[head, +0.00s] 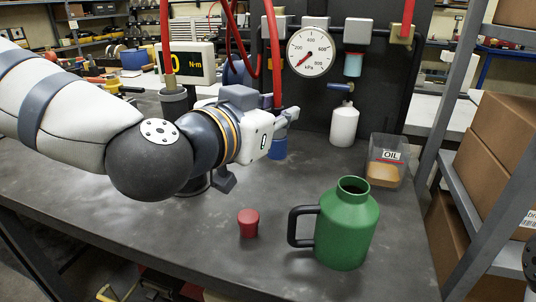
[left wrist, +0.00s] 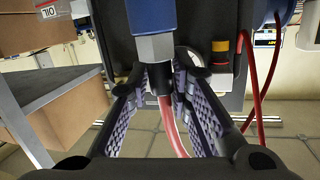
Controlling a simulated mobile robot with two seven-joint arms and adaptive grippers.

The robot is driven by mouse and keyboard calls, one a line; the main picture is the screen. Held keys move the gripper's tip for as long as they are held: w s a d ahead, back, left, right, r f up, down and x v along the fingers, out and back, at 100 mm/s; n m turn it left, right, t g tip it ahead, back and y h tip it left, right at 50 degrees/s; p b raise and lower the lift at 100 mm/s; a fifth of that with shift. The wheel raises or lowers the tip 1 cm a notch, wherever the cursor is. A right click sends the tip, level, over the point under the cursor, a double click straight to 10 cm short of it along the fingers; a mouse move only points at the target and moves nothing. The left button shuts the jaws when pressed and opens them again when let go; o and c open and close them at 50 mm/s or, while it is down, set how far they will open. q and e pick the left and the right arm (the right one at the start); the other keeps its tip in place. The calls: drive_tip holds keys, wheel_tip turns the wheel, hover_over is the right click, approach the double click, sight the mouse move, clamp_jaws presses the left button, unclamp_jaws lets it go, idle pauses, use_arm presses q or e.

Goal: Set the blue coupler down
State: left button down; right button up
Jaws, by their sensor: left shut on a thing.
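My left gripper (head: 285,122) reaches in from the left over the dark bench (head: 170,240). It is shut on the blue coupler (head: 277,149), whose blue body shows just below the fingers, with a red hose (head: 274,60) rising above. In the left wrist view the blue coupler (left wrist: 151,14) has a grey hex nut. The fingertips of the left gripper (left wrist: 160,82) close around the part beside the nut, where the red hose leaves. I cannot tell whether the coupler's lower end touches the bench. My right gripper is not in view.
A green jug (head: 347,228) and a red cap (head: 248,223) stand at the bench front. Behind are a white bottle (head: 343,124), a clear OIL bin (head: 385,160), a pressure gauge (head: 311,52) and a torque display (head: 188,62). Bare bench lies between the coupler and jug.

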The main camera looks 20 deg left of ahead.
use_arm(q)
drive_tip(key=w+a+f+b, duration=0.1)
drive_tip(key=f, duration=0.2)
drive_tip(key=w+a+f+b, duration=0.1)
drive_tip(key=f, duration=0.2)
drive_tip(key=w+a+f+b, duration=0.1)
drive_tip(key=w+f, duration=0.1)
drive_tip(key=f, duration=0.1)
drive_tip(key=shift+w+a+f, duration=0.1)
drive_tip(key=shift+a+f, duration=0.2)
drive_tip(key=shift+a, duration=0.05)
drive_tip(key=shift+r, duration=0.3)
drive_tip(key=shift+f, duration=0.2)
drive_tip(key=c, duration=1.5)
unclamp_jaws()
drive_tip(key=shift+o, duration=0.2)
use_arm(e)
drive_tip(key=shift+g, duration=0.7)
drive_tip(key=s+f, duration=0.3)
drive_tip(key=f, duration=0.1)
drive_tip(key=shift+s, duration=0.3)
